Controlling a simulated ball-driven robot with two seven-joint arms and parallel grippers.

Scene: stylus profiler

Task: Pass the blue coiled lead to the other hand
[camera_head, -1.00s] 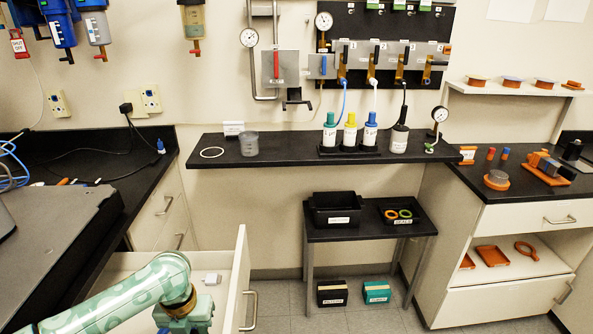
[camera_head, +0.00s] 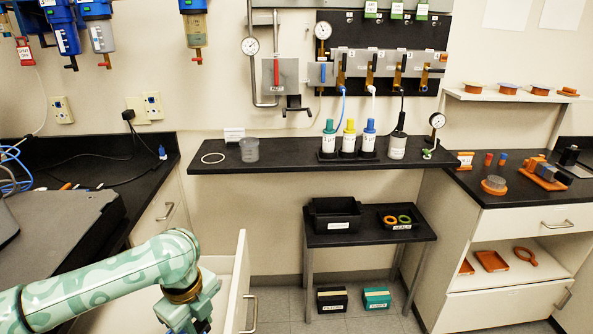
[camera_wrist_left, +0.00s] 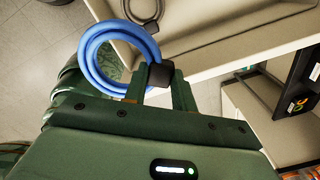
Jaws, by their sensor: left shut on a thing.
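The blue coiled lead (camera_wrist_left: 88,62) shows in the left wrist view as a thick ring of several turns, with a dark block (camera_wrist_left: 160,73) at its side. My left gripper (camera_wrist_left: 158,84) is shut on the lead at this block, and the loops stick out to the left of the fingers. In the head view my left arm comes in from the lower left, and its gripper body (camera_head: 188,312) points down over the open drawer. There the fingers and the lead are hidden or below the picture. My right gripper is not in view.
An open white drawer (camera_head: 239,285) stands below and beside my left arm; a grey coil (camera_wrist_left: 145,10) lies in it. A black shelf (camera_head: 290,160) with bottles and a beaker runs along the wall. A small black table (camera_head: 365,238) with bins stands beyond clear floor.

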